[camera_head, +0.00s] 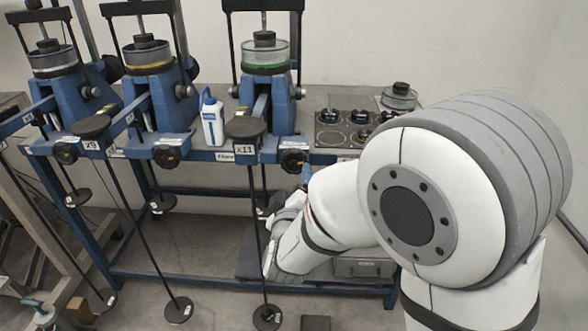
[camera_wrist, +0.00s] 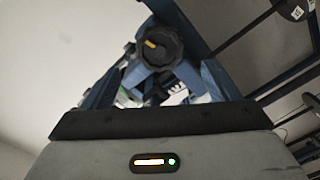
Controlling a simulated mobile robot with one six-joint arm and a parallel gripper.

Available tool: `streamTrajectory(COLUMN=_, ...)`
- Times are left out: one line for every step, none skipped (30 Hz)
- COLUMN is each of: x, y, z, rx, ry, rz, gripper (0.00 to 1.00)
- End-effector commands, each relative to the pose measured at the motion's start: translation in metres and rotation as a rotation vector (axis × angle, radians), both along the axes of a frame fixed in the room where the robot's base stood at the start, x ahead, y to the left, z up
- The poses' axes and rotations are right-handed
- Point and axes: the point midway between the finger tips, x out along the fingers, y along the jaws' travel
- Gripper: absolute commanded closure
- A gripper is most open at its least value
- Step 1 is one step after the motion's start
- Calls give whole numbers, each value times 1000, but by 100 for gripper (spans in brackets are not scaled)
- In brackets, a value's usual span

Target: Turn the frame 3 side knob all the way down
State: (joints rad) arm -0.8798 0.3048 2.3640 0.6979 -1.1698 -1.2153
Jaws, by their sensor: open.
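The frame 3 side knob (camera_head: 293,160) is black and ribbed, on the front of the rightmost blue lever frame (camera_head: 265,105). In the wrist view, a black knob (camera_wrist: 160,46) with a yellow mark shows near the top middle, seen from below. The dark front edge of my gripper (camera_wrist: 165,122) fills the lower wrist view. I cannot tell whether the fingers touch the knob.
Two similar lever frames (camera_head: 150,85) (camera_head: 60,95) stand to the left. A white bottle with a blue cap (camera_head: 212,122) stands beside frame 3. A black round weight hanger (camera_head: 246,128) and its rod (camera_head: 257,215) are left of my gripper.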

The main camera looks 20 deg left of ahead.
Motion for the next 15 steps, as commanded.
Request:
streamTrajectory(x=-2, y=3, z=-3, rx=-10, ry=-15, rz=-2, gripper=18)
streamTrajectory(x=-2, y=3, z=-3, rx=-15, ry=-24, rz=-5, gripper=18)
streamTrajectory(x=-1, y=4, z=-3, rx=-19, ry=-29, rz=-8, gripper=18)
streamTrajectory(x=0, y=5, z=-2, rx=-19, ry=-33, rz=-9, gripper=18)
streamTrajectory(x=2, y=5, z=-2, rx=-20, ry=-33, rz=-10, gripper=18)
streamTrajectory(x=6, y=5, z=-1, rx=-20, ry=-34, rz=-11, gripper=18)
streamTrajectory(x=9, y=6, z=-1, rx=-20, ry=-34, rz=-11, gripper=18)
streamTrajectory(x=12, y=6, z=-1, rx=-19, ry=-33, rz=-11, gripper=18)
streamTrajectory(x=17, y=7, z=-1, rx=-19, ry=-33, rz=-11, gripper=18)
streamTrajectory(x=21, y=8, z=-1, rx=-19, ry=-32, rz=-11, gripper=18)
streamTrajectory(x=26, y=9, z=-1, rx=-18, ry=-33, rz=-11, gripper=18)
streamTrajectory(x=32, y=10, z=-1, rx=-18, ry=-33, rz=-11, gripper=18)
streamTrajectory(x=36, y=12, z=-1, rx=-18, ry=-33, rz=-11, gripper=18)
streamTrajectory(x=41, y=13, z=-1, rx=-18, ry=-32, rz=-11, gripper=18)
streamTrajectory(x=47, y=14, z=-1, rx=-18, ry=-31, rz=-12, gripper=18)
